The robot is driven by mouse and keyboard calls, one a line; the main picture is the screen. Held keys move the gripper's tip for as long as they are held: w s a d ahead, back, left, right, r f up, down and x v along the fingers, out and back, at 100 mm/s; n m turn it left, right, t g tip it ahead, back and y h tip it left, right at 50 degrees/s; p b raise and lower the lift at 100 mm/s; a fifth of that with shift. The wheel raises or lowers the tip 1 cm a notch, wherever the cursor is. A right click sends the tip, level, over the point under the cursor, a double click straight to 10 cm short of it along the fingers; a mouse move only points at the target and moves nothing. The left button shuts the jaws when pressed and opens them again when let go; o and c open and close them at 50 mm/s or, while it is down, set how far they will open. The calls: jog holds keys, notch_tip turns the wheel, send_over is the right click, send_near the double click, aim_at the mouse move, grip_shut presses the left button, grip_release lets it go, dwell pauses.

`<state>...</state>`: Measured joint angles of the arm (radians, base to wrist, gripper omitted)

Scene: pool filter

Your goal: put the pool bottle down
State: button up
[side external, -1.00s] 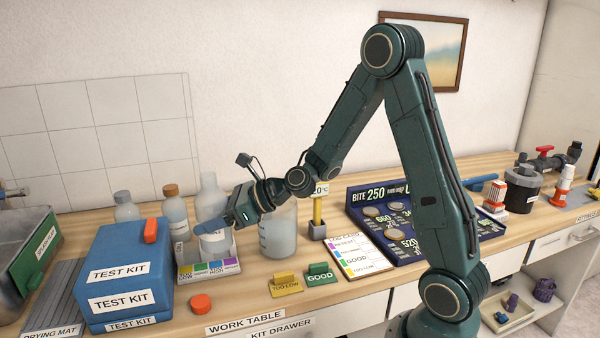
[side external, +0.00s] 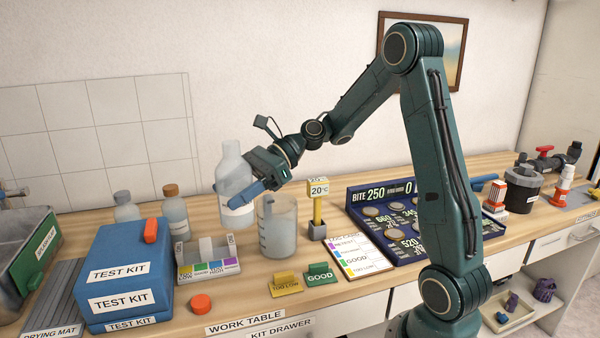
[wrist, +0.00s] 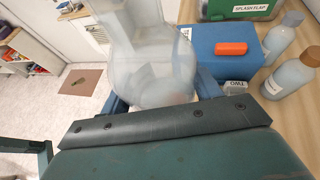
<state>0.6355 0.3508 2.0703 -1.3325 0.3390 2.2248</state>
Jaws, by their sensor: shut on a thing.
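The pool bottle (side external: 233,180) is clear and pale, uncapped, with a white label on its lower part. My gripper (side external: 240,195) is shut on its lower body, one blue finger across the near side. The bottle is about upright, raised above the worktop, up and left of the beaker in the side view. In the wrist view the bottle (wrist: 145,50) fills the upper middle between the blue fingers (wrist: 160,100); its neck is cut off by the frame's top edge.
The glass beaker (side external: 278,235) stands just right of the bottle, near it. A grey rack with coloured labels (side external: 208,268) stands below it. Two capped bottles (side external: 175,213) (side external: 126,207) and the blue test kit (side external: 125,275) stand left. An orange cap (side external: 201,304) lies in front.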

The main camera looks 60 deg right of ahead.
jog(key=shift+f, duration=0.1)
notch_tip(320, 180, down, 16)
dwell(0.7)
jog(key=shift+f, duration=1.9)
jog(key=shift+f, duration=0.15)
jog(key=o, duration=1.2)
jog(key=shift+o, duration=0.2)
